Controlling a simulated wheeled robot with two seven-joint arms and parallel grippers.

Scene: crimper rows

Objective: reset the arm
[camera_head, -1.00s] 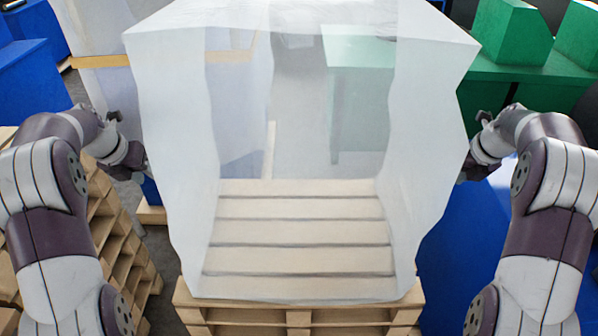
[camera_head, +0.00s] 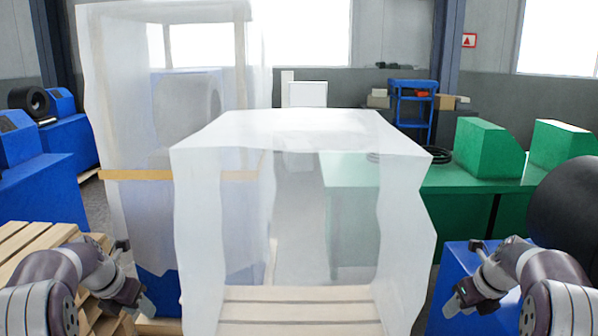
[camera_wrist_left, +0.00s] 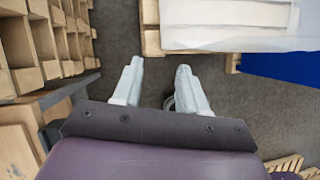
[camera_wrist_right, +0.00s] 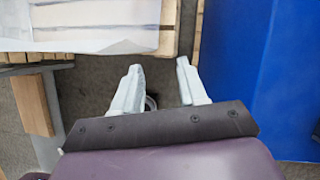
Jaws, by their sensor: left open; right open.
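My left gripper (camera_head: 135,290) is at the lower left of the head view, left of the translucent wrapped box. In the left wrist view its two fingers (camera_wrist_left: 155,88) are apart with only grey floor between them. My right gripper (camera_head: 462,292) is at the lower right, right of the box and in front of a blue block. In the right wrist view its fingers (camera_wrist_right: 160,85) are also apart and empty. Neither gripper touches the box.
The wrapped box (camera_head: 196,240) stands on a wooden pallet (camera_wrist_right: 170,30) ahead. A taller wrapped stack (camera_head: 125,130) is behind it. Stacked pallets (camera_head: 28,238) are at left, a blue block (camera_head: 447,262) at right, green benches (camera_head: 470,185) behind.

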